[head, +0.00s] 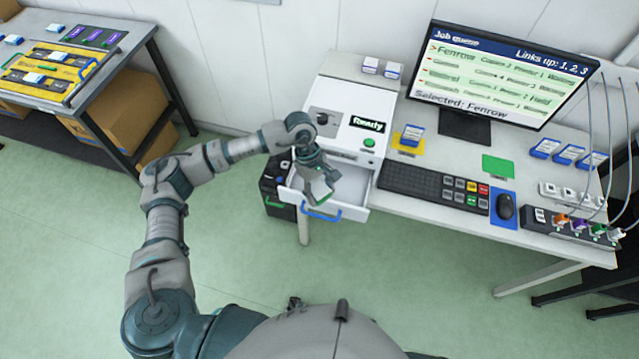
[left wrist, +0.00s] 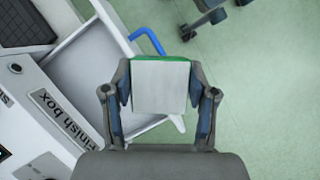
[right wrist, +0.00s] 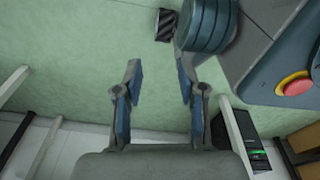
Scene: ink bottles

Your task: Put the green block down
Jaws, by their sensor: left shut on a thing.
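My left gripper (head: 316,182) is shut on the green block (left wrist: 160,88), with one finger on each side of it. In the left wrist view the block shows a pale grey-white face and a thin green edge at the top. In the head view it hangs over the open white drawer (head: 350,193) with the blue handle, near the drawer's left part. Whether it touches the drawer cannot be told. My right gripper (right wrist: 158,78) is open and empty above the green floor; it is not in the head view.
The white machine (head: 345,118) reading "Ready" stands above the drawer; its side label reads "Finish box" in the left wrist view. A green pad (head: 498,166), keyboard (head: 425,184), mouse (head: 505,207) and monitor (head: 500,75) are on the desk. A dark bin (head: 275,188) stands left of the drawer.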

